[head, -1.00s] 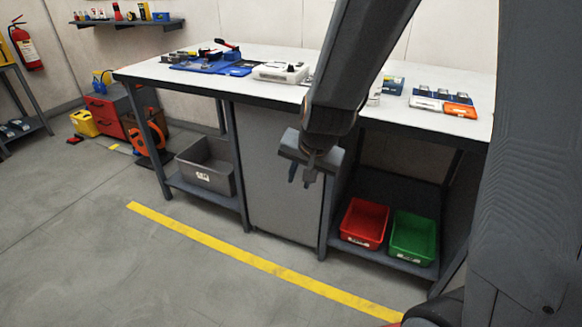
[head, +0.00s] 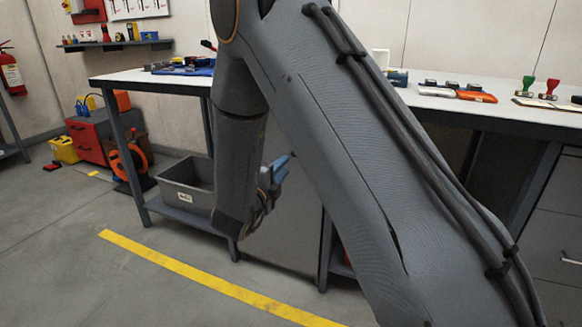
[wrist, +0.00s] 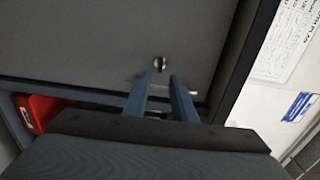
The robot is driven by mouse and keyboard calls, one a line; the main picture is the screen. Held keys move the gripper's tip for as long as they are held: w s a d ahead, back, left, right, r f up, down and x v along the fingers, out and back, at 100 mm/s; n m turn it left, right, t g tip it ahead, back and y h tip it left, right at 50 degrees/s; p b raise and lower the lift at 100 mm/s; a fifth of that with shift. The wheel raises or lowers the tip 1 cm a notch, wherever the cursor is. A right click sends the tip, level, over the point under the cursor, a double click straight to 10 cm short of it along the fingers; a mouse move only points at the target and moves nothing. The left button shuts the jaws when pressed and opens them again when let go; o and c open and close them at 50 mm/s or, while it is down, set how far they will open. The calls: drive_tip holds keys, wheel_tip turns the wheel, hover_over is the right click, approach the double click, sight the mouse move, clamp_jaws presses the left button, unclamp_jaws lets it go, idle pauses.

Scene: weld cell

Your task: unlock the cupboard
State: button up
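The cupboard is the grey box under the workbench; its door (head: 290,230) shows in the head view, partly hidden behind my arm. In the wrist view the dark grey door (wrist: 80,40) fills much of the picture. A small round lock with a bright slot or key in it (wrist: 160,64) sits near the door's edge; I cannot tell which. A thin silver handle (wrist: 190,92) lies behind my fingers. My gripper (wrist: 160,80) is open and empty, its two fingers apart and pointing at the lock. In the head view my gripper (head: 280,168) is in front of the door.
The workbench top (head: 130,78) overhangs the cupboard. A grey bin (head: 185,185) stands on the shelf at left, and a red bin (wrist: 42,108) shows at left in the wrist view. Drawers (head: 560,245) stand at right.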

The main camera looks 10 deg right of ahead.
drive_tip(key=b+x, duration=0.1)
drive_tip(key=x, duration=0.6)
drive_tip(key=shift+w+d, duration=0.25)
clamp_jaws()
